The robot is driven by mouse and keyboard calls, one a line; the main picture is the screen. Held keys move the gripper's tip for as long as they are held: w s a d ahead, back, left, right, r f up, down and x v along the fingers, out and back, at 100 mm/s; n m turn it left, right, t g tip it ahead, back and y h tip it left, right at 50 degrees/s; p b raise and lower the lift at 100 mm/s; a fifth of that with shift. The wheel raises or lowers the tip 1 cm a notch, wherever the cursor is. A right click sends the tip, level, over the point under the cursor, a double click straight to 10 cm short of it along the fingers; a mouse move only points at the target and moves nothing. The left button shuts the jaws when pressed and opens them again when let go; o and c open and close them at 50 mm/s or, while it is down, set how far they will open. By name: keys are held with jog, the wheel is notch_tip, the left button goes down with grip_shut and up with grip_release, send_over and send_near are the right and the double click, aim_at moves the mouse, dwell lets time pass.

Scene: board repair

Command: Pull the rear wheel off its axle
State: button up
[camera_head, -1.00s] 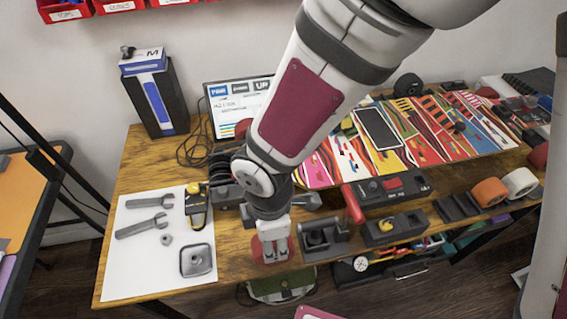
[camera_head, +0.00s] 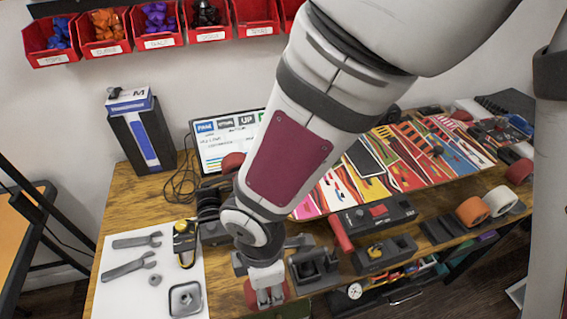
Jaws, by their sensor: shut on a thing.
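My gripper (camera_head: 270,296) is low at the table's front edge, fingers pointing down. It is shut on a red wheel-like part (camera_head: 250,294), which shows on both sides of the fingers. The fingers and my arm hide most of this part. I cannot see its axle or tell whether the part is still on one. A grey metal piece (camera_head: 298,241) shows just behind and right of my gripper, partly covered by my arm. Another dark red round part (camera_head: 233,161) shows behind my forearm.
A dark holder (camera_head: 315,268) stands close right of my gripper, with a yellow-topped block (camera_head: 385,252) beyond. A red-handled tool (camera_head: 341,234) lies near. Left are a white sheet (camera_head: 113,291), wrenches (camera_head: 130,266) and a metal tray (camera_head: 185,299). A colourful board (camera_head: 330,195) lies behind.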

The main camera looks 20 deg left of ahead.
jog(key=s+d+r+p, duration=0.2)
jog(key=s+r+p, duration=0.2)
jog(key=r+p, duration=0.1)
jog(key=shift+s+d+r, duration=0.15)
jog(key=shift+d+r, duration=0.2)
jog(key=shift+r, duration=0.1)
dwell(0.6)
